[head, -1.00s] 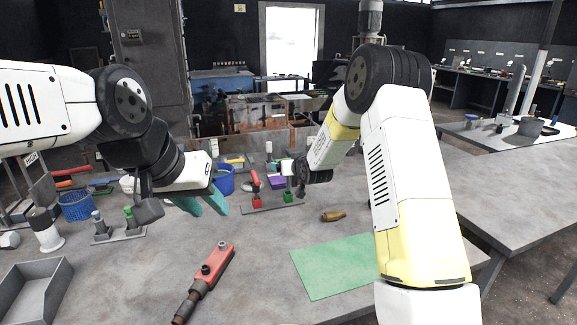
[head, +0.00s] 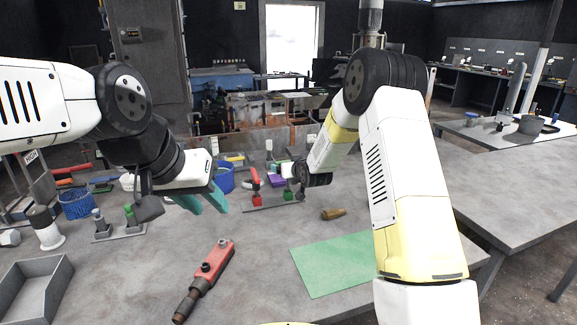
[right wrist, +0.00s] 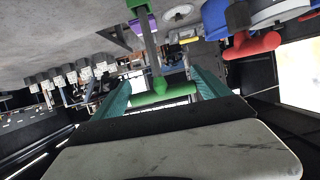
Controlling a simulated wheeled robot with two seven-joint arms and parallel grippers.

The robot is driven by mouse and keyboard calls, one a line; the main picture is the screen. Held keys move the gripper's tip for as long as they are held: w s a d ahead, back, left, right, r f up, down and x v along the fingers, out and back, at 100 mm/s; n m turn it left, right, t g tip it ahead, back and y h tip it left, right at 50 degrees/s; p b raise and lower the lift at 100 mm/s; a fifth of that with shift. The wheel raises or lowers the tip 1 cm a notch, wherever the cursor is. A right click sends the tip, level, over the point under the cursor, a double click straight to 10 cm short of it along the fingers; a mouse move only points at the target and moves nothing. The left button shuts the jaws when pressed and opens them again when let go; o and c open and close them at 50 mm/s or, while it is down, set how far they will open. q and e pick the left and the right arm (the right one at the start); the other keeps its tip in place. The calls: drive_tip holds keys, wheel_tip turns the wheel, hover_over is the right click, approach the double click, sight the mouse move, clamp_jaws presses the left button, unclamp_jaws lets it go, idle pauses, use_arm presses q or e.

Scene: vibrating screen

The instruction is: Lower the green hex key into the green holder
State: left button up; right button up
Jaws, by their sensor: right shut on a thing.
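The green hex key (right wrist: 162,95) has a T-shaped handle, held between the teal fingers of my right gripper (right wrist: 158,82) in the right wrist view. Its grey shaft runs away from the gripper toward the green holder (right wrist: 138,5) at the top edge. I cannot tell whether the tip is inside the holder. In the head view the green holder (head: 288,197) stands on a grey base plate, with my right gripper (head: 301,175) just above it, mostly hidden by its wrist. My left gripper (head: 205,200) is open and empty above the table, left of the plate.
A red hex key (head: 256,180) stands in the red holder (head: 257,201) beside the green one. A purple block (head: 277,181) and blue bin (head: 224,180) stand behind. A brown handle (head: 333,214), green mat (head: 337,264) and red tool (head: 212,268) lie in front.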

drive_tip(key=shift+f, duration=1.5)
drive_tip(key=o, duration=1.2)
drive_tip(key=shift+o, duration=0.2)
drive_tip(key=v, duration=0.7)
drive_tip(key=shift+s, duration=0.35)
drive_tip(key=shift+d+r, duration=0.1)
drive_tip(key=shift+d, duration=0.05)
